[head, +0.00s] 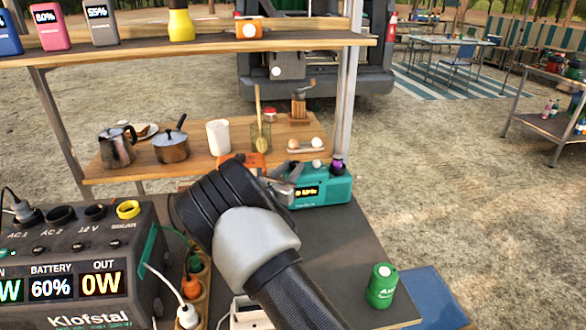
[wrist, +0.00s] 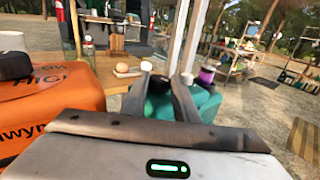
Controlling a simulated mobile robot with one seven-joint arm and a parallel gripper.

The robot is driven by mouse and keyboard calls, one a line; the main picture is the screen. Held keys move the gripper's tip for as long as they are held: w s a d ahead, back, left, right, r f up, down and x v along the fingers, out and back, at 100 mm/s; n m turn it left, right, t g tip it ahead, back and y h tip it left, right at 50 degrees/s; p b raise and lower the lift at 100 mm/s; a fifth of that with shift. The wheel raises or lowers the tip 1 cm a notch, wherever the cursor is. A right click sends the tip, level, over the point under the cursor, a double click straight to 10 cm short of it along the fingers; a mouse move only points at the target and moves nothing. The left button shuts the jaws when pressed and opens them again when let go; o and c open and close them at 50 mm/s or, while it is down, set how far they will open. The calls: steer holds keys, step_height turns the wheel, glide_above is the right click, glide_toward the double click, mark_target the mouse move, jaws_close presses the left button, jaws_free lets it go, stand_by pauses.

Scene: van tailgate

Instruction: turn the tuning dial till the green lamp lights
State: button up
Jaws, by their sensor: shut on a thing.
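The teal radio (head: 325,191) stands on the dark tabletop, with yellow characters on its small display (head: 306,191). My gripper (head: 284,178) is at the radio's left end. A white knob-like piece (head: 316,163) and a purple piece (head: 338,164) show at the radio's top. I cannot make out a lit green lamp on the radio.
An orange case (wrist: 50,110) is close on the left of my gripper. A black power station (head: 75,255) with cables stands at the left. A green can (head: 381,286) stands at the table's front right. A wooden shelf (head: 200,165) with a kettle, pot and eggs is behind.

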steer(key=shift+a+m+g+h, duration=0.1)
steer(key=shift+m+g+h, duration=0.3)
steer(key=shift+m+h, duration=0.3)
steer(key=o, duration=1.1)
steer(key=shift+c, duration=0.2)
steer(key=shift+a, duration=0.1)
steer(key=shift+r+n, duration=0.1)
steer(key=shift+n, duration=0.2)
